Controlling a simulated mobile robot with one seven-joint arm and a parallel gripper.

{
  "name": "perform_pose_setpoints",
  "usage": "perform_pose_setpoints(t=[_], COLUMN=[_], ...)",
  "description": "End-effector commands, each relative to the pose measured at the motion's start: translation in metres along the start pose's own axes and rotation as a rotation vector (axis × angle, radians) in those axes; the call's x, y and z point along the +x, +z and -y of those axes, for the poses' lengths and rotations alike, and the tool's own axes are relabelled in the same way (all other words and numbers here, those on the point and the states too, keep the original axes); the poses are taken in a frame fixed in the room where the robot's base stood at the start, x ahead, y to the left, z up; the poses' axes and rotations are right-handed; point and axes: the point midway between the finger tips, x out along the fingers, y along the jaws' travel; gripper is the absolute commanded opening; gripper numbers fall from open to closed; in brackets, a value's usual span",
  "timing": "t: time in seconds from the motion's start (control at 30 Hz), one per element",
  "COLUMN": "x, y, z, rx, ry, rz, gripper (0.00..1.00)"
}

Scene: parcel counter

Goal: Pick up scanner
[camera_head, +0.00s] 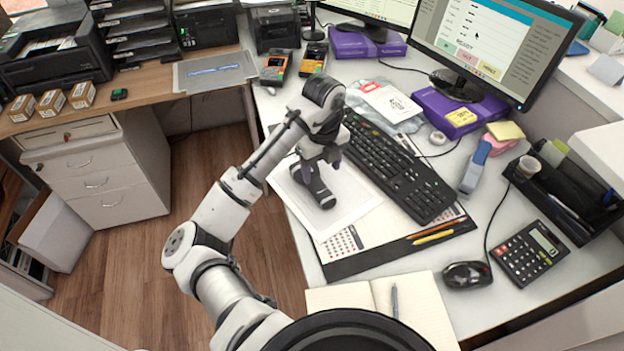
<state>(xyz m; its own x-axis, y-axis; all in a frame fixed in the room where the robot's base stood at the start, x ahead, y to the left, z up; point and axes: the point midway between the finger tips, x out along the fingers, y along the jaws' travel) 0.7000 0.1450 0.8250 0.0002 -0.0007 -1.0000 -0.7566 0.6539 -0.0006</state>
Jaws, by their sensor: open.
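A dark, elongated handheld device (320,190), which looks like the scanner, lies on white paper near the left edge of the counter. My gripper (322,165) points down right over it, with its fingers apart. The gripper hides part of the device's upper end. I cannot tell whether the fingers touch it, and nothing is clearly held between them.
A black keyboard (395,165) lies close to the right of my gripper. Pens (435,234), a mouse (467,274), a calculator (530,253) and a notebook (340,297) lie nearer. Payment terminals (275,67) and monitors (495,45) stand behind.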

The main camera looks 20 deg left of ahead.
Motion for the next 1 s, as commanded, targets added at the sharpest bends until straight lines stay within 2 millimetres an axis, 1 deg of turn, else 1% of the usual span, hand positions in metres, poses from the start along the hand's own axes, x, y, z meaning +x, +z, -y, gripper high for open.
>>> perform_pose_setpoints(t=[0.03, 0.27, 0.5, 0.6, 0.7, 0.9, 1.0], x=[0.005, 0.018, 0.05, 0.058, 0.061, 0.061, 0.061], y=[0.0, -0.002, -0.007, -0.006, -0.006, -0.006, -0.006], z=[0.0, -0.002, -0.006, -0.006, -0.006, -0.006, -0.006], rx=[-0.001, 0.0, -0.001, 0.0, 0.0, 0.0, 0.0], ry=[-0.001, -0.001, -0.001, 0.0, 0.001, 0.001, 0.001], rz=[-0.002, -0.003, -0.004, -0.002, 0.0, 0.001, 0.001], gripper=[0.64, 0.64, 0.64, 0.64, 0.64, 0.64, 0.51])
